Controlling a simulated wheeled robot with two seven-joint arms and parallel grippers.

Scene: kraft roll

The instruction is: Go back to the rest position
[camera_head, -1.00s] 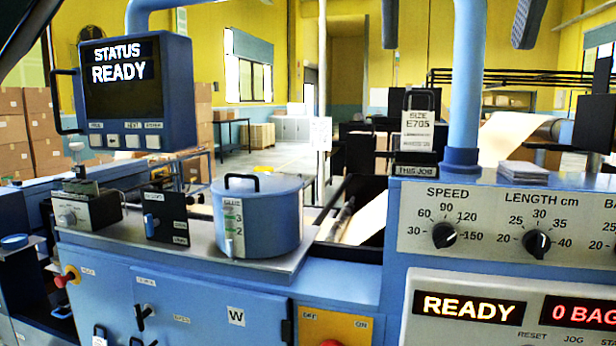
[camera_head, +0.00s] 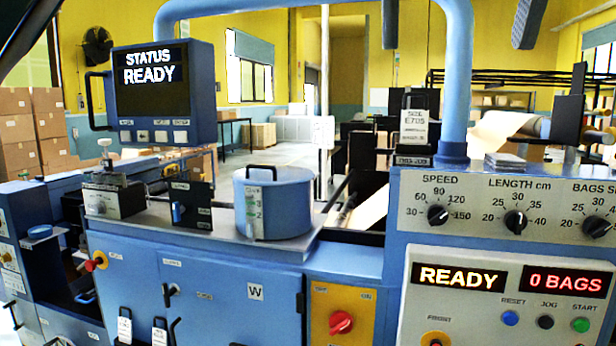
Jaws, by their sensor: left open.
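My left gripper (camera_head: 457,42) shows at the top of the head view as two dark fingers pointing down, set wide apart and empty. My right gripper is not in view. The blue bag machine's status screen (camera_head: 150,78) reads STATUS READY, and its lower display (camera_head: 462,278) reads READY beside 0 BAGS (camera_head: 565,282).
The machine front spans the view, with a glue pot (camera_head: 285,208), a speed knob (camera_head: 437,214), a red rotary switch (camera_head: 341,322) on a yellow plate and a green start button (camera_head: 580,325). Cardboard boxes (camera_head: 18,130) are stacked at the far left. Open floor (camera_head: 270,158) lies behind.

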